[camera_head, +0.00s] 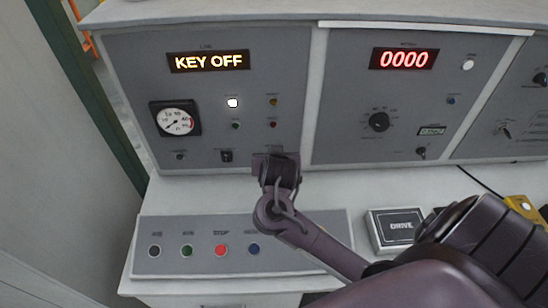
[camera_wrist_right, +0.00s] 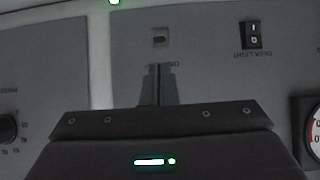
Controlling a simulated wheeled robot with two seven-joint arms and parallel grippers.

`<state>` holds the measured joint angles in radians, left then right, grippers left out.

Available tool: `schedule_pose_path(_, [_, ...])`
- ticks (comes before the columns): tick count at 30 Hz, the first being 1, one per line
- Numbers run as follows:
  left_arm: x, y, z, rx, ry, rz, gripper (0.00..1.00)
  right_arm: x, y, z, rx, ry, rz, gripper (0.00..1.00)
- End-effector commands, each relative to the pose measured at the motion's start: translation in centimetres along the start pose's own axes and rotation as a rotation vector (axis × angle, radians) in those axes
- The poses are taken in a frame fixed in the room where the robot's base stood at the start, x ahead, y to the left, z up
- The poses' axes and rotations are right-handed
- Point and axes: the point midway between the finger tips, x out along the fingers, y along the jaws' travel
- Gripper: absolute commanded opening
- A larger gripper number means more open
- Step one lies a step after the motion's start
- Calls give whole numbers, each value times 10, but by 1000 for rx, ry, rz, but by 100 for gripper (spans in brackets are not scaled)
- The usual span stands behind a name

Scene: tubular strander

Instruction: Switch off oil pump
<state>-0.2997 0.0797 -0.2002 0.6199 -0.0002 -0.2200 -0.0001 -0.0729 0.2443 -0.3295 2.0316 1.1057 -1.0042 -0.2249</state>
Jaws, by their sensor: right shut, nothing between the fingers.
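My right arm reaches in from the lower right in the head view, and its gripper (camera_head: 275,160) is at the lower right part of the left grey panel (camera_head: 130,80). The gripper hides the panel spot behind it. In the wrist view, which is upside down, the closed narrow fingers (camera_wrist_right: 160,72) point at the panel. A small brownish switch (camera_wrist_right: 160,38) sits just beyond the fingertips, with no clear contact visible. Its label is partly covered and unreadable, so I cannot confirm it is the oil pump switch. My left gripper is not in view.
A black rocker switch (camera_wrist_right: 254,36) is beside the small switch. The left panel has a "KEY OFF" display (camera_head: 208,61) and a round gauge (camera_head: 175,119). A button box (camera_head: 290,260) lies below. A "DRIVE" box (camera_head: 398,232) is near my arm.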

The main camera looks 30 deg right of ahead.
Motion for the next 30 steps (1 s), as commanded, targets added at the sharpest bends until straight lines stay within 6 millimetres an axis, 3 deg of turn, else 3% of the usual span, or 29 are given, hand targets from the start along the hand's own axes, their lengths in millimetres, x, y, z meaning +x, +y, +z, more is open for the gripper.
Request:
schedule_pose_path(3, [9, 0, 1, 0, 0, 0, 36, 24, 1, 2, 1, 0, 2, 0])
schedule_pose_path(10, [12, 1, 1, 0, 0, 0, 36, 48, 0, 0, 0, 0, 1, 0])
schedule_pose_path(30, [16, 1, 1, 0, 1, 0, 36, 52, 0, 4, 0, 41, -1, 0])
